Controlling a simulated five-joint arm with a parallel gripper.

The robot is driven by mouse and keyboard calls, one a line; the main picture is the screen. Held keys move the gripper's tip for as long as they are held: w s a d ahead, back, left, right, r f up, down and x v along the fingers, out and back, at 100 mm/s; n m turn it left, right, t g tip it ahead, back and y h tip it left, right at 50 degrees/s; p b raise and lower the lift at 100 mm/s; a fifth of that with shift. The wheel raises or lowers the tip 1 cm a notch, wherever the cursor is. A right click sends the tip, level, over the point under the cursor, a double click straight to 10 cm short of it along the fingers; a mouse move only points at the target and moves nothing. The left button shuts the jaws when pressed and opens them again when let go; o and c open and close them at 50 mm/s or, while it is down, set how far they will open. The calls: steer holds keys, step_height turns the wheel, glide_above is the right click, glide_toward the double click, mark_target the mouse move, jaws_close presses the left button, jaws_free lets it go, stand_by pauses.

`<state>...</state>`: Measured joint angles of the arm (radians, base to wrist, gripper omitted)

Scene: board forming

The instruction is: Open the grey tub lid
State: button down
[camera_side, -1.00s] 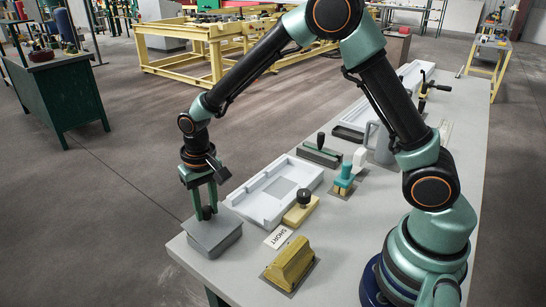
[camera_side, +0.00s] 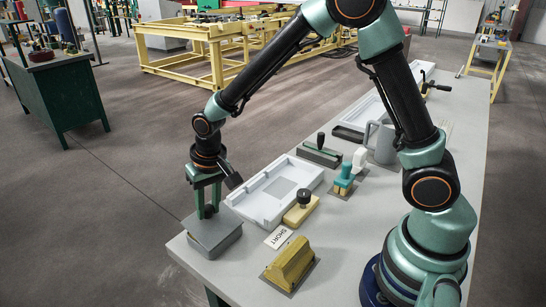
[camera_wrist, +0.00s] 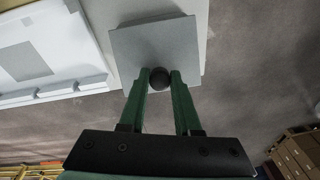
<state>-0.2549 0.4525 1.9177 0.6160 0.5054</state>
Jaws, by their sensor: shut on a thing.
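The grey tub (camera_side: 218,249) stands at the near left corner of the bench in the side view. Its flat square grey lid (camera_side: 225,225) lies over it; I cannot tell whether there is a gap between them. My gripper (camera_side: 208,213) is over the lid with its green fingers pointing down. In the wrist view, my gripper (camera_wrist: 160,78) is shut on the round black knob (camera_wrist: 160,79) of the lid (camera_wrist: 148,43), one finger on each side. The fingers hide most of the knob in the side view.
A white tray (camera_side: 257,210) lies just right of the tub. A yellow block with a black knob (camera_side: 301,209), a card reading SHORT (camera_side: 279,237) and a yellow wedge-shaped block (camera_side: 290,264) are nearby on the grey bench (camera_side: 232,282). The bench edge is close to the tub.

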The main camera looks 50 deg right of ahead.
mark_target(221, 229)
steer(key=s+t, duration=0.1)
steer(key=s+r+t, duration=0.1)
steer(key=shift+s+d+t+y, duration=0.15)
steer(key=shift+t+y, duration=0.25)
steer(key=shift+s+r+t+y, duration=0.15)
steer(key=shift+s+t+y, duration=0.2)
steer(key=shift+t, duration=0.35)
steer(key=shift+s, duration=0.15)
steer(key=c, duration=0.6)
jaws_free()
steer(key=shift+r, duration=0.15)
steer(key=shift+s+r, duration=0.2)
steer(key=shift+r, duration=0.3)
steer(key=shift+v, duration=5.35)
steer(key=shift+s, duration=0.1)
